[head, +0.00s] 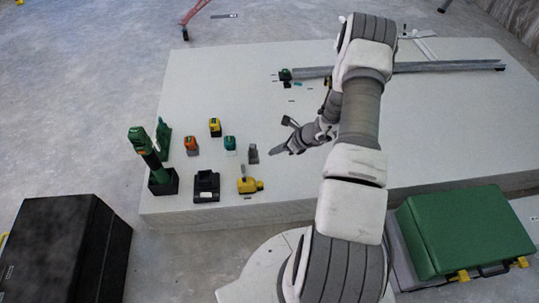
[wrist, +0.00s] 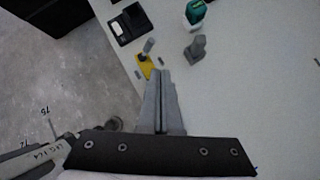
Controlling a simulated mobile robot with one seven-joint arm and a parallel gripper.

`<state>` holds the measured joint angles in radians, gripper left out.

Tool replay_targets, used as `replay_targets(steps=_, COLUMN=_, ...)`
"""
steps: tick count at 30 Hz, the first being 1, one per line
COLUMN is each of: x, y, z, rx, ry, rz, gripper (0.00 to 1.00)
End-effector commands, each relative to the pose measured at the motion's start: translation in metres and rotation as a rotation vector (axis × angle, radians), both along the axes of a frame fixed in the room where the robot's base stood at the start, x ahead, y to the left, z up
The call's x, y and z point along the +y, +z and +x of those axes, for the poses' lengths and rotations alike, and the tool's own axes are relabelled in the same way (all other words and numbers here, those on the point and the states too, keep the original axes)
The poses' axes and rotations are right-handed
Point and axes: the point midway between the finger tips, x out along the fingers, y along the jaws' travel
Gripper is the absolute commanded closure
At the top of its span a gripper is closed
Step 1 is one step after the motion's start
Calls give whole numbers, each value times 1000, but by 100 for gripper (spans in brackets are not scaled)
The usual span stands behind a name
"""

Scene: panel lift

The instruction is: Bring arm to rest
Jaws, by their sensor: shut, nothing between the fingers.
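My gripper (head: 283,150) hangs over the white slab (head: 300,185) in the head view, pointing left and down, with its fingers together and empty. In the wrist view the fingers of my gripper (wrist: 160,80) lie side by side along the slab's edge. My arm is bent, rising from the base at lower centre and folding back down over the slab. Part of the slab is hidden behind the arm.
Several tools stand at the slab's left end, among them a green-and-black tool (head: 146,155), a black charger (head: 206,186) and a yellow tool (head: 249,185). A long metal rail (head: 445,66) lies at the back. A black box (head: 65,250) and green case (head: 465,230) flank my base.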

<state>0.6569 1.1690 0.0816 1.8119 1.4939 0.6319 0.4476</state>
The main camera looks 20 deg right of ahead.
Motion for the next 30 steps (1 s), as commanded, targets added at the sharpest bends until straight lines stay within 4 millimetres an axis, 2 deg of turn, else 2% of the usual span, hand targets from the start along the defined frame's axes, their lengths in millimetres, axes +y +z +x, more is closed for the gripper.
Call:
replay_targets(steps=17, x=-1, y=2, z=0, rx=0, ry=1, rz=0, gripper=100)
replay_targets(steps=20, x=0, y=11, z=2, rx=-12, ry=22, rz=-10, gripper=100)
replay_targets(steps=23, x=5, y=38, z=9, rx=-47, ry=90, rz=-41, gripper=100)
replay_targets(steps=26, x=15, y=81, z=16, rx=-101, ry=206, rz=-93, gripper=100)
replay_targets(steps=30, x=35, y=147, z=20, rx=-187, ry=399, rz=-179, gripper=100)
